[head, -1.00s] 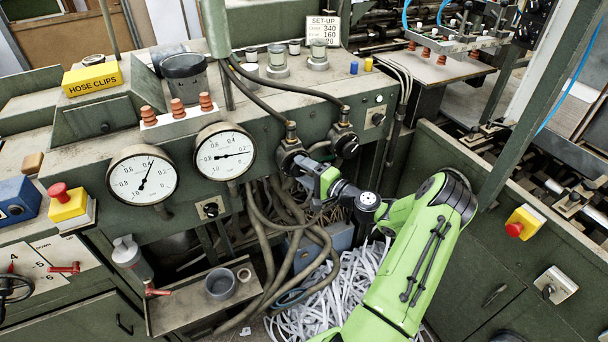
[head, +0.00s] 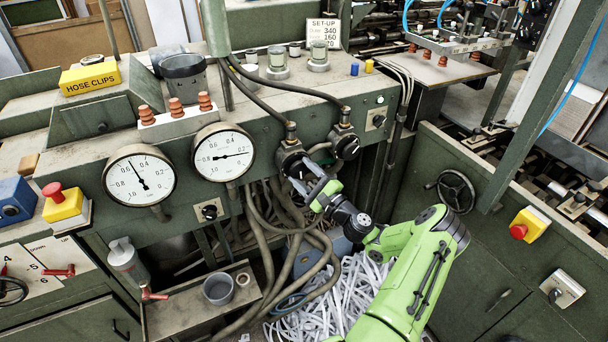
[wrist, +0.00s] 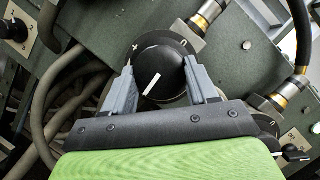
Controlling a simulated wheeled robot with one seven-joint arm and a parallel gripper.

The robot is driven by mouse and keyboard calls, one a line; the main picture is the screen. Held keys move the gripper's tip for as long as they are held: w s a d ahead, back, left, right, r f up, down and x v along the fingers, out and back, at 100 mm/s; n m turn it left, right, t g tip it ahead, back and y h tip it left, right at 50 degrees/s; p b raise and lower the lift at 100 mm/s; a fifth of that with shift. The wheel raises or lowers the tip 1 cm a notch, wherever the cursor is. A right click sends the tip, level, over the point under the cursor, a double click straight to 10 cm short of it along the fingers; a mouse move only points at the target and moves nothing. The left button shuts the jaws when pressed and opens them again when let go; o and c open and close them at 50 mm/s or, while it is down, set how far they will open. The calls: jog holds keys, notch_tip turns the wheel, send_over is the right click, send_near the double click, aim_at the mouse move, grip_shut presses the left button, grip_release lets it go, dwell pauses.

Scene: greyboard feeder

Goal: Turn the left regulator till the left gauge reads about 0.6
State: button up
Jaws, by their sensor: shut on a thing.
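The left regulator (head: 291,158) is a round black knob on the green front panel, below a hose fitting. My gripper (head: 308,180) is shut on this knob, coming from the lower right. In the wrist view the black knob (wrist: 158,62) sits between the two grey fingers of my gripper (wrist: 163,88); its white pointer line slants up to the right. The plate behind has a plus mark at left and a 0 at right. The left gauge (head: 150,197) is a white dial; its needle points up and to the left, at about 0.6.
The right gauge (head: 223,168) reads about 0.2. The right regulator (head: 346,146) is close to the right of my gripper. Thick hoses (head: 270,235) hang below the regulators. White paper strips (head: 345,290) lie on the floor under my arm.

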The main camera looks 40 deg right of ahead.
jog(key=shift+f+m, duration=0.1)
jog(key=shift+m, duration=0.2)
jog(key=o, duration=1.1)
jog(key=shift+c, duration=0.2)
jog(key=v, duration=1.5)
jog(key=shift+s+f, duration=0.2)
jog(key=shift+s, duration=0.15)
jog(key=shift+w+a, duration=0.1)
